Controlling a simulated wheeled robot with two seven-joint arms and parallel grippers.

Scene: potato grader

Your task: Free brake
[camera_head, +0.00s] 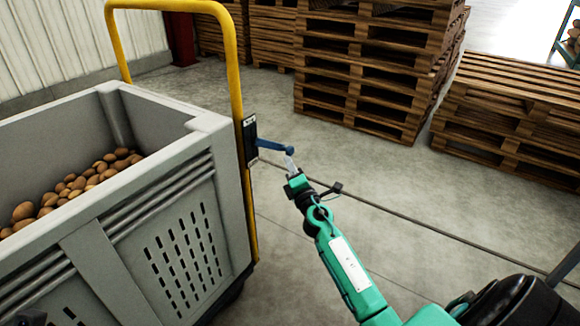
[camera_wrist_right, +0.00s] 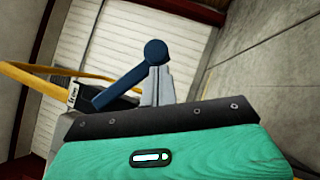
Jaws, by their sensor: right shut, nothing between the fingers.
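The brake is a blue lever with a round knob (camera_head: 275,147) on a dark plate (camera_head: 250,139) fixed to the yellow handle frame (camera_head: 236,75) of a cart. In the head view the lever points right and slightly down from the plate. My right gripper (camera_head: 290,163) is shut and empty, its fingertips close by the knob. In the right wrist view the blue lever (camera_wrist_right: 125,82) slants up to its knob, beside the grey fingers (camera_wrist_right: 160,82). I cannot tell whether they touch. My left gripper is not in view.
A grey crate (camera_head: 215,125) holding brown potatoes (camera_head: 75,185) stands on the cart at the left. Stacked wooden pallets (camera_head: 370,65) stand behind, with a lower stack (camera_head: 515,110) at the right. The concrete floor between is clear, with a dark line across it.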

